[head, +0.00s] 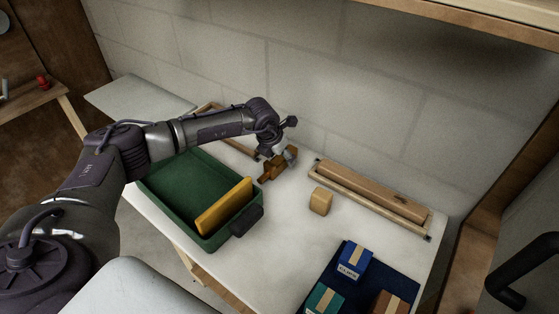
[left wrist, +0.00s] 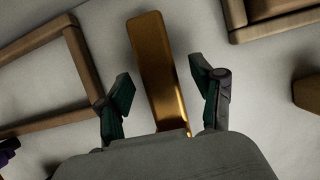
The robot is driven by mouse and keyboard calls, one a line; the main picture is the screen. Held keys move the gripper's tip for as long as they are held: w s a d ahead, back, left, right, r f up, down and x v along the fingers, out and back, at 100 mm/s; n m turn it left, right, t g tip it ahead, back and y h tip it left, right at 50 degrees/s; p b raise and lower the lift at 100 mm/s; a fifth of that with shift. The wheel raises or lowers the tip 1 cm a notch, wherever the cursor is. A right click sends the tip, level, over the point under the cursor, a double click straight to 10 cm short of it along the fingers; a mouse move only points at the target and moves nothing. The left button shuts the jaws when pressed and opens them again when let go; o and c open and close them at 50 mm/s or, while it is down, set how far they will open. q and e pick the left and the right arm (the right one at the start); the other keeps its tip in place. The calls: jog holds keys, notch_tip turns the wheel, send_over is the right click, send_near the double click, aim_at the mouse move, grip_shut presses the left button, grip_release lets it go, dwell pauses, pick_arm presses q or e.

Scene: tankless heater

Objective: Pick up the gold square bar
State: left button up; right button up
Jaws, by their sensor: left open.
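The gold square bar (left wrist: 155,60) lies on the white table in the left wrist view, running away from my palm. In the head view it looks orange-brown (head: 268,172), partly covered by my gripper. My left gripper (left wrist: 163,82) is open, with one finger on each side of the bar and a visible gap to both. The gripper also shows in the head view (head: 284,156), low at the bar. Whether the palm touches the bar's near end cannot be told. My right gripper is in neither view.
A green bin (head: 168,183) holding a yellow bar (head: 224,206) stands left. A tan block (head: 320,202) and a long wooden tray (head: 372,200) lie right. A wooden frame (left wrist: 85,62) is near the left finger. A blue mat (head: 378,277) bears boxes in front.

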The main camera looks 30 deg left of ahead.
pick_arm(q)
jog(key=shift+x, duration=0.9)
jog(key=shift+r, duration=0.1)
grip_shut()
